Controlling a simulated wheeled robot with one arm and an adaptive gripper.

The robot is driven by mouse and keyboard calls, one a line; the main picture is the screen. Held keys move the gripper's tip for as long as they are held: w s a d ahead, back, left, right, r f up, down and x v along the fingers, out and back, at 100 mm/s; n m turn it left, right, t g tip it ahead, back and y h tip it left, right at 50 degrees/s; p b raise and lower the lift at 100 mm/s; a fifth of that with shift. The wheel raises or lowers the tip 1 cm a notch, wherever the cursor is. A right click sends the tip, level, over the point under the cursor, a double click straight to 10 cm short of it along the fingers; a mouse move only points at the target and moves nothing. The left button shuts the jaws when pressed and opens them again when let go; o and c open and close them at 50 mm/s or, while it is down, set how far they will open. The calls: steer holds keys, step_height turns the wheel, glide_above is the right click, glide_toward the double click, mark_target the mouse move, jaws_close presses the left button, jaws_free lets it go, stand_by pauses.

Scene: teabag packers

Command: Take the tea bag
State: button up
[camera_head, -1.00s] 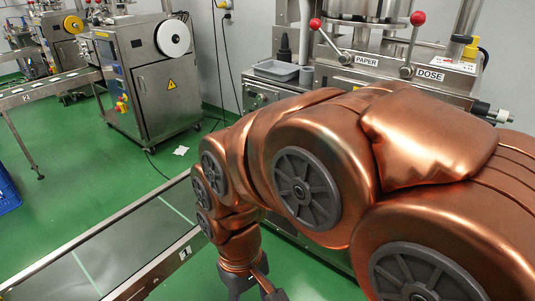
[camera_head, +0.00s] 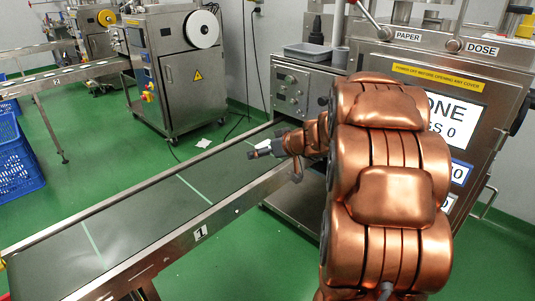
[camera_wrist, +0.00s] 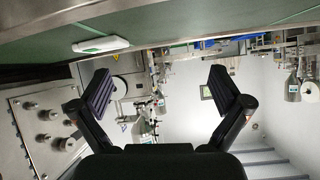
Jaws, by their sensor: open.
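A small white tea bag (camera_head: 264,145) lies on the dark green conveyor belt (camera_head: 150,212), near its machine end. In the wrist view the tea bag (camera_wrist: 101,45) lies flat on the belt at the upper left, beyond the left finger. My gripper (camera_head: 274,166) is at the belt's near side, close to the tea bag and partly overlapping it in the head view. In the wrist view the two fingers (camera_wrist: 160,90) are spread wide, with nothing between them. The tea bag is apart from both fingers.
The belt's metal side rail (camera_head: 185,242) carries a label 1. A steel packing machine (camera_head: 425,60) with a control panel stands at the right. Another machine (camera_head: 180,75) and belt stand behind. Blue crates (camera_head: 15,160) are at the left. A white scrap (camera_head: 203,143) lies on the floor.

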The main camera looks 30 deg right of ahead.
steer(key=h, duration=0.2)
glide_toward(267, 145)
steer(key=shift+s+d+f+m+t+b, duration=0.3)
steer(key=shift+f+t+b, duration=0.1)
steer(key=shift+f, duration=0.25)
steer(key=shift+w+d, duration=0.15)
steer(key=shift+w, duration=0.05)
steer(key=shift+a+r+x, duration=0.15)
steer(key=shift+x, duration=1.7)
steer(key=shift+a+r+x, duration=0.1)
steer(key=shift+a+x, duration=0.1)
steer(key=shift+x, duration=1.6)
steer(key=shift+w, duration=0.15)
steer(key=c, duration=0.8)
steer(key=shift+c, duration=0.2)
